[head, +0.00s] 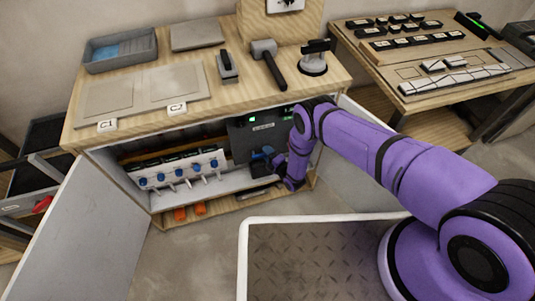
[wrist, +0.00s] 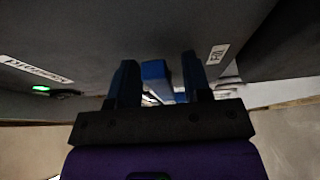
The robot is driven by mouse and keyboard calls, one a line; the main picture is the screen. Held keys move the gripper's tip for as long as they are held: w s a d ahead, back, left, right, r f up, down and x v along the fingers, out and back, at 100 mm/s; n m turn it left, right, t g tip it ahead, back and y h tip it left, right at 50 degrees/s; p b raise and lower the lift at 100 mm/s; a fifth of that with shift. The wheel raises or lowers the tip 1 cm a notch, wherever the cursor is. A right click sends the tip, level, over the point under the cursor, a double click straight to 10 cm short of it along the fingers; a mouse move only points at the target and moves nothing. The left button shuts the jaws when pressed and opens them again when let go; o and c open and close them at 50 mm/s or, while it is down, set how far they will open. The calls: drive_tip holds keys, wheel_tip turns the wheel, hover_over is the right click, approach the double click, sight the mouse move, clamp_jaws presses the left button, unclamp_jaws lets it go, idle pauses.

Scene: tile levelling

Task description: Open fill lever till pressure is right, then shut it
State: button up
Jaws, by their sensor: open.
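The boiler-like dark grey unit (head: 243,143) stands inside the open cabinet, with a green light (head: 252,119) and a pale label on its front. In the wrist view a blue lever (wrist: 156,71) sticks out from the grey surface, beside a small label that seems to read FILL (wrist: 217,54). My gripper (wrist: 158,76) is open, with its two dark fingers on either side of the blue lever; I cannot tell whether they touch it. The green light (wrist: 41,89) also shows in the wrist view, near an upside-down label. In the head view my gripper (head: 264,158) is small and partly hidden by my wrist. No pressure reading is legible.
A row of blue-knobbed valves (head: 178,172) lies left of the unit. Open cabinet doors (head: 85,225) flank the opening. Orange items (head: 190,212) lie below. The workbench (head: 215,95) above carries tiles, a mallet (head: 267,62) and a suction cup (head: 314,62).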

drive_tip(key=shift+c, duration=0.3)
clamp_jaws()
